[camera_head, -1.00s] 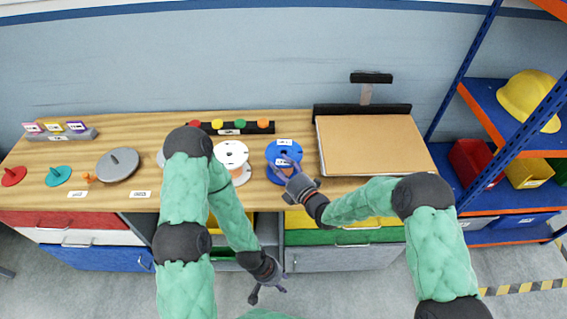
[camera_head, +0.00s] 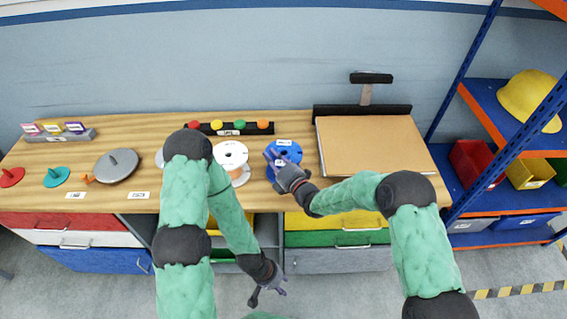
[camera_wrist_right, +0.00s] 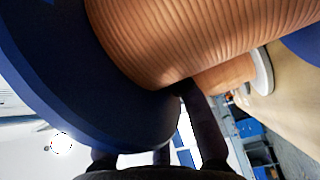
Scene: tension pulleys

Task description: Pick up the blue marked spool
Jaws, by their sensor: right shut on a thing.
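The blue spool (camera_head: 292,152) stands on the wooden bench, right of the white spool (camera_head: 230,153), with a white label on its top. My right gripper (camera_head: 273,158) is at its near left side and covers part of it. In the right wrist view, the dark blue flange (camera_wrist_right: 70,80) and copper-coloured winding (camera_wrist_right: 200,40) fill the upper left. A dark finger of my right gripper (camera_wrist_right: 185,95) reaches up to the winding. The gripper is shut on the spool; the contact is partly hidden. My left gripper (camera_head: 268,292) hangs empty in front of the bench, fingers apart.
A brown board (camera_head: 372,146) lies to the right of the blue spool. A black rack (camera_head: 225,129) with coloured knobs stands behind. A grey disc (camera_head: 116,166) is at left. A blue shelf unit (camera_head: 490,110) stands at the right. Drawers are below the bench.

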